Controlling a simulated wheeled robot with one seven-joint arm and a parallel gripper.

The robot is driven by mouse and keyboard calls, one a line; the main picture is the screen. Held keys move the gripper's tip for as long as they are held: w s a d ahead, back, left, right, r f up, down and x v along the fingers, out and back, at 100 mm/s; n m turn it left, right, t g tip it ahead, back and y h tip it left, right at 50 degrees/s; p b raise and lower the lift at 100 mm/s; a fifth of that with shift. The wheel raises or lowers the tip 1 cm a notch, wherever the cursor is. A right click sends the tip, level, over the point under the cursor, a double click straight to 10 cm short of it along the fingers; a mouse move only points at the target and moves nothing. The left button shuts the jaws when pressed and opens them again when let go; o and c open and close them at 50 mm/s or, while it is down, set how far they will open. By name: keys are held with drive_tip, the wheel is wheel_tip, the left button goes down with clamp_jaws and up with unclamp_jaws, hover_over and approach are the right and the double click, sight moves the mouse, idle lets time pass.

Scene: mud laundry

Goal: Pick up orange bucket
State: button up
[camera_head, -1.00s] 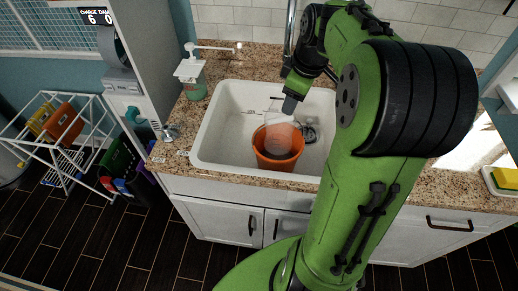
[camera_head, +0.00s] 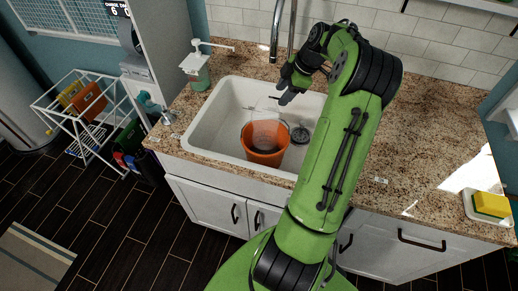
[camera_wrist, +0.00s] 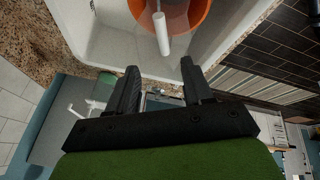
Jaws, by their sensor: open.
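The orange bucket (camera_head: 262,154) sits in the white sink basin (camera_head: 217,131). A clear, see-through item (camera_head: 268,127) shows at its top; I cannot tell exactly what it is. In the wrist view, part of the bucket's orange rim (camera_wrist: 199,14) shows at the top edge, with a white rod-like piece (camera_wrist: 161,32) in front of it. My gripper (camera_head: 285,101) is above the sink, up and to the right of the bucket and apart from it. In the wrist view, its two black fingers (camera_wrist: 158,80) are spread with nothing between them.
A soap dispenser (camera_head: 196,68) stands on the granite counter left of the sink. The faucet (camera_head: 277,35) rises behind the sink near my arm. A yellow sponge (camera_head: 490,204) lies in a dish at the right. The counter right of the sink is mostly clear.

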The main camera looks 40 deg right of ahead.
sight(266, 115)
drive_tip(key=x, duration=1.4)
drive_tip(key=shift+a+f, duration=0.25)
drive_tip(key=shift+f, duration=0.15)
drive_tip(key=shift+w+f, duration=0.25)
drive_tip(key=shift+f, duration=0.2)
clamp_jaws()
drive_tip(key=shift+r, duration=0.1)
